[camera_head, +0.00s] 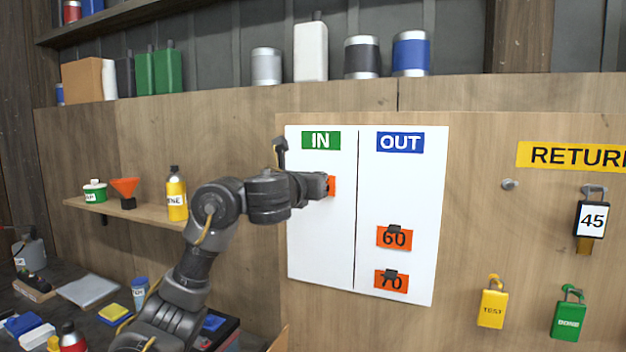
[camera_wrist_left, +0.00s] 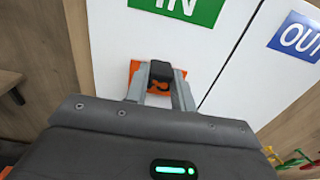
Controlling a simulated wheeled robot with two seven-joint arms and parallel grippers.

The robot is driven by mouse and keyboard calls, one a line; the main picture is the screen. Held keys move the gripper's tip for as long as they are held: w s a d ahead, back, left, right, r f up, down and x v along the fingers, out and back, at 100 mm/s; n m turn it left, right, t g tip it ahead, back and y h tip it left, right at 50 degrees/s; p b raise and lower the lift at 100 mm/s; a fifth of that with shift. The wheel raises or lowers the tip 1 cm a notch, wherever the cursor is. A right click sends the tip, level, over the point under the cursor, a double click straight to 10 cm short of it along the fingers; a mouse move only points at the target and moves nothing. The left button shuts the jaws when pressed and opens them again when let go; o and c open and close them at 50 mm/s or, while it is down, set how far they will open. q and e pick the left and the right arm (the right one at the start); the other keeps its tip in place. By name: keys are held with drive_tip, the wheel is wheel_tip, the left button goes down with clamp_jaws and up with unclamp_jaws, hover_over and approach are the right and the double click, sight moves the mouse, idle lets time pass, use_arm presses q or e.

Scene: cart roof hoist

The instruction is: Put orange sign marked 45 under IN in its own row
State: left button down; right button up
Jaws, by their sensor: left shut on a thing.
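The white board (camera_head: 321,257) has a green IN label (camera_head: 321,140) over its left column and a blue OUT label (camera_head: 400,142) over its right column. An orange sign (camera_head: 332,186) is against the upper IN column, mostly hidden behind my left gripper (camera_head: 327,184); its number cannot be read. In the left wrist view the gripper (camera_wrist_left: 161,88) is shut on the black clip of this orange sign (camera_wrist_left: 135,69), just below the IN label. Orange signs marked 60 (camera_head: 394,238) and 70 (camera_head: 391,281) hang in the OUT column, one above the other. My right gripper is not in view.
A tag marked 45 (camera_head: 592,219) hangs on a hook under the yellow RETURN strip (camera_head: 575,156). Yellow (camera_head: 491,308) and green (camera_head: 568,320) padlocks hang below. A shelf with a yellow bottle (camera_head: 177,198) and orange funnel (camera_head: 125,187) is left of the board. The lower IN column is bare.

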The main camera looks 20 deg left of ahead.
use_arm(q)
drive_tip(key=shift+w+b, duration=0.25)
drive_tip(key=shift+b, duration=0.2)
idle(0.8)
idle(0.3)
drive_tip(key=c, duration=0.6)
unclamp_jaws()
drive_tip(key=s+p, duration=0.7)
drive_tip(key=p, duration=0.4)
drive_tip(key=shift+p, duration=0.4)
drive_tip(key=shift+d, duration=0.1)
idle(0.4)
